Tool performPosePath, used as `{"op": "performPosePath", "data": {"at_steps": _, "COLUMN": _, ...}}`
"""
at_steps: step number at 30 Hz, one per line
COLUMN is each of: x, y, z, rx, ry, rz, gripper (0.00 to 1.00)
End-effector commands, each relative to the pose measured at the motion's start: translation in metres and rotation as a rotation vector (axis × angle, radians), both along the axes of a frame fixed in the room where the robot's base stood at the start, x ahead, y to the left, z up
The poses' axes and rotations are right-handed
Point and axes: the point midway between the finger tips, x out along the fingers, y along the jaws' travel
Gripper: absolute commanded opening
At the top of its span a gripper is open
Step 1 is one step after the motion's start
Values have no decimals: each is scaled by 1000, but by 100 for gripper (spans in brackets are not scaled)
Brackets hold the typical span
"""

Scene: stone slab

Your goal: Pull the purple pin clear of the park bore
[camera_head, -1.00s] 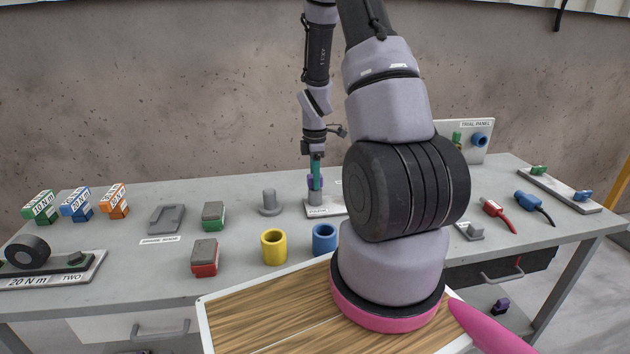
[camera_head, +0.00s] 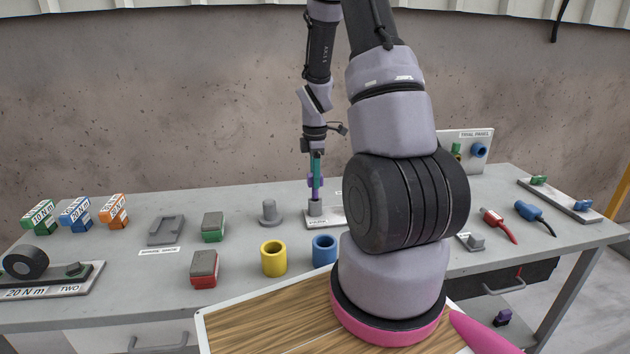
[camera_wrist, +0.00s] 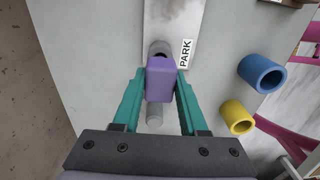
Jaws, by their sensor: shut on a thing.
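The purple pin (camera_head: 316,183) stands upright over the grey park boss (camera_head: 315,208), which sits on the pale plate marked PARK (camera_head: 325,222). A length of purple shank shows between the pin's head and the boss. I cannot tell whether its tip is still inside the bore. My gripper (camera_head: 316,166) has teal fingers and is shut on the pin's head. In the wrist view the purple head (camera_wrist: 160,78) is between the two teal fingers, and it partly covers the boss (camera_wrist: 159,47).
A grey post (camera_head: 270,212) stands left of the plate. Yellow (camera_head: 273,258) and blue (camera_head: 324,249) sleeves stand in front. Green-based (camera_head: 213,227) and red-based (camera_head: 204,268) blocks lie further left. My arm hides the bench right of the plate.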

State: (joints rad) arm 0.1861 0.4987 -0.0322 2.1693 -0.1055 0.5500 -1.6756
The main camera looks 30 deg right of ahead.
Motion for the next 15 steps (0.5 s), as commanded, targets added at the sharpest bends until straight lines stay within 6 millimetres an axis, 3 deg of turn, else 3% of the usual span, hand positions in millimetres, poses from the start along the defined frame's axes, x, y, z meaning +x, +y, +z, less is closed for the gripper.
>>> {"op": "performPosePath", "data": {"at_steps": 15, "x": 0, "y": 0, "z": 8, "rx": 0, "ry": -1, "rz": 1, "gripper": 0}}
